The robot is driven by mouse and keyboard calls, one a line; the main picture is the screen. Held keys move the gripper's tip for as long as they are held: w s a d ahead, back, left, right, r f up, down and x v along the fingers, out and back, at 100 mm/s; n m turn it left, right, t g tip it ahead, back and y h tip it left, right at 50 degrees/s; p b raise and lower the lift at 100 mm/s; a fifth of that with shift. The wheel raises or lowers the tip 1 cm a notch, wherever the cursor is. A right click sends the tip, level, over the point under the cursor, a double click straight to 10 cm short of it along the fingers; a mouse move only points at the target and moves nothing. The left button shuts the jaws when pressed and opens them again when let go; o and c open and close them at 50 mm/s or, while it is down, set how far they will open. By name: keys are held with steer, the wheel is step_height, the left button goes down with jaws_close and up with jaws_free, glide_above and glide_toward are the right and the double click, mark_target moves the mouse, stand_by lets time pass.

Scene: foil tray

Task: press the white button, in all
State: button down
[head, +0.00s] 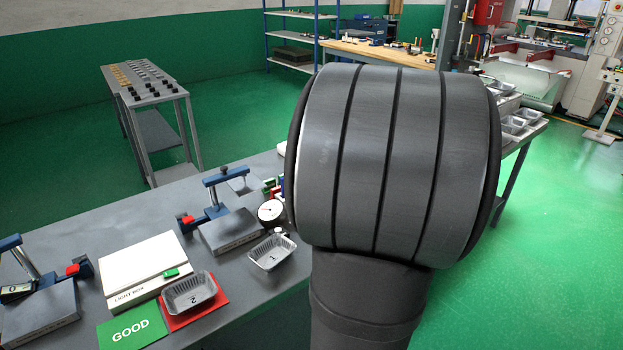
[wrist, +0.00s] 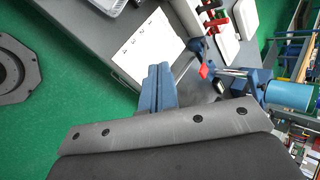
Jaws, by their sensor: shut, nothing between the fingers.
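I cannot pick out a white button with certainty in either view. A small white knob-like thing (head: 279,232) shows beside the dial gauge (head: 271,211) in the head view, too small to identify. My gripper (wrist: 159,70) shows in the wrist view as two blue fingers pressed together, with nothing between them. The fingers are in front of a white sheet or panel (wrist: 147,48) on the grey bench; I see no clear contact. In the head view my large grey arm link hides the gripper and part of the bench.
Foil trays (head: 190,293) and (head: 272,252) sit on the bench (head: 230,313), near a green GOOD card (head: 132,328), a red card (head: 206,316) and a white box (head: 140,262). One clamp's red tip (wrist: 204,71) is right of my fingers.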

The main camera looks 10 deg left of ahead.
steer(key=w+a+f+m+y, duration=0.1)
steer(key=w+a+f, duration=0.2)
steer(key=a, duration=0.5)
steer(key=w+a+f+m+g+y, duration=0.1)
steer(key=w+a+f, duration=0.3)
steer(key=a, duration=0.5)
steer(key=shift+w+f, duration=0.2)
steer(key=shift+w, duration=0.3)
steer(key=shift+f, duration=0.1)
steer(key=shift+f, duration=4.3)
steer(key=shift+f, duration=0.1)
steer(key=shift+f, duration=0.3)
steer(key=shift+f, duration=0.4)
steer(key=shift+r, duration=0.85)
